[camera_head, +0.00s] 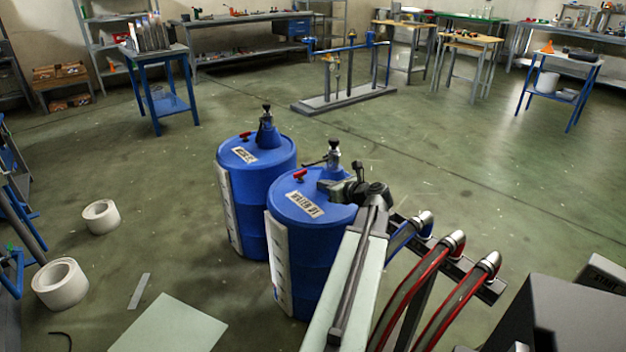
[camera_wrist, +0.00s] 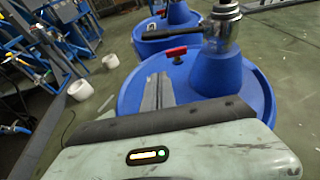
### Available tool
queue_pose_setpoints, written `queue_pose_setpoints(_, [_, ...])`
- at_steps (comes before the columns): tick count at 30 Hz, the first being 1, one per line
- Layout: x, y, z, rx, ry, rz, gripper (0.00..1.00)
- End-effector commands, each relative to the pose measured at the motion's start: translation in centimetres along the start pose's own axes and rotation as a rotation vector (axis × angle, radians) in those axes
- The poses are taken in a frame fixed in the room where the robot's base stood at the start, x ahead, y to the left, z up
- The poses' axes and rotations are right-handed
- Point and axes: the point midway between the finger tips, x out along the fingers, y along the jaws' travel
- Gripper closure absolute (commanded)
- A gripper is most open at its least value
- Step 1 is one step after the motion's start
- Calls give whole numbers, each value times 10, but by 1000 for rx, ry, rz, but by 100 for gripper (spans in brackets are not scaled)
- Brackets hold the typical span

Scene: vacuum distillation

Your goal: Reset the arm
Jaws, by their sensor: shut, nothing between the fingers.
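My arm reaches forward over the nearer blue drum in the head view. My gripper (camera_head: 332,186) is at its end, dark grey, shut and empty, just above the top of the nearer drum (camera_head: 312,262) beside its valve fitting (camera_head: 334,155). I cannot tell whether it touches the drum. In the wrist view the blue drum top (camera_wrist: 255,105) with a red-handled cap (camera_wrist: 176,51) and a metal valve (camera_wrist: 222,28) lies beyond a pale green casing with a small lit indicator. The fingers are not clearly visible there.
A second blue drum (camera_head: 238,195) stands behind left. Red and blue hoses (camera_head: 440,280) on a rack are close on the right. White rolls (camera_head: 60,284) lie on the floor at left. A blue cart (camera_head: 165,97) and workbenches line the back. Open floor lies beyond the drums.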

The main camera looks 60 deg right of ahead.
Motion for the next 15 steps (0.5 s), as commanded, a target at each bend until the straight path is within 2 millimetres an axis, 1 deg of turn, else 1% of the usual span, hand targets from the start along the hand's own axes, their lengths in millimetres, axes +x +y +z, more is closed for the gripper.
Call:
queue_pose_setpoints(1, [-12,2,3,0,0,0,100])
queue_pose_setpoints(3, [-23,1,3,0,0,0,100])
queue_pose_setpoints(6, [-31,1,2,-1,0,3,100])
queue_pose_setpoints(9, [-34,1,1,-1,0,3,100])
queue_pose_setpoints(15, [-34,1,0,-2,0,4,100])
